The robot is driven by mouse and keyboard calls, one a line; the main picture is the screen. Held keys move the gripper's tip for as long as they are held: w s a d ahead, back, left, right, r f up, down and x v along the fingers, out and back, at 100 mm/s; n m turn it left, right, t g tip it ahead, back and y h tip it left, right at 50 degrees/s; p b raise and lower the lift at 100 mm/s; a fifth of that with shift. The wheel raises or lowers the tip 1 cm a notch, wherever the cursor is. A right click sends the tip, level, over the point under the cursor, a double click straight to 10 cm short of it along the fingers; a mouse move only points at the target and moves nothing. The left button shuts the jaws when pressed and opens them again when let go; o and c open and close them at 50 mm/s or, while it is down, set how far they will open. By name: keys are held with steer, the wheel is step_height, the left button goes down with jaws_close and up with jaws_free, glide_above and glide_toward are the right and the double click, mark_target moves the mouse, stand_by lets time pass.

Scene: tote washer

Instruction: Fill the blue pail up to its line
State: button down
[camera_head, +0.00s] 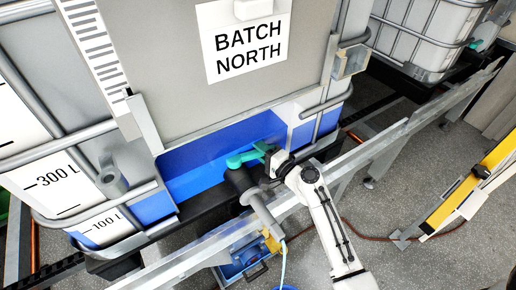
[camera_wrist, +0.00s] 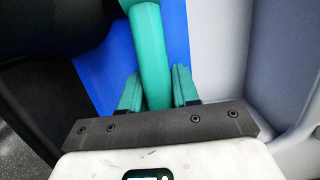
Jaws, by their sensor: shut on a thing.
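My gripper (camera_head: 266,150) is shut on the teal valve handle (camera_head: 242,158) at the foot of the large tank labelled "BATCH NORTH" (camera_head: 243,42). In the wrist view, the two teal fingers of my gripper (camera_wrist: 157,88) sit on either side of the teal valve handle (camera_wrist: 147,40). A dark valve body with a grey spout (camera_head: 262,215) points down to a yellow fitting (camera_head: 272,240). A thin pale line (camera_head: 283,262), either a stream or a tube, runs down from there. A blue rim (camera_head: 285,288), possibly the pail, is cut off at the bottom edge; its line and level are hidden.
A metal rail (camera_head: 380,146) runs diagonally in front of the tank, under my arm. A blue box (camera_head: 236,262) stands below the rail. An orange hose (camera_head: 385,231) lies on the floor. A yellow post (camera_head: 466,190) stands at right, with open floor between.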

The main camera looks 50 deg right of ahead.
steer(key=w+n+y+b, duration=0.1)
steer(key=y+b, duration=0.1)
steer(key=n+y+b, duration=0.1)
steer(key=b, duration=0.1)
steer(key=shift+w+d+y, duration=0.1)
steer(key=shift+w+y, duration=0.3)
steer(key=c, duration=0.9)
jaws_free()
steer(key=s, duration=0.3)
steer(key=s+d+b, duration=0.1)
steer(key=s, duration=0.3)
steer(key=s+b, duration=0.1)
steer(key=s, duration=0.2)
steer(key=shift+s+d, duration=0.25)
steer(key=shift+s, duration=0.1)
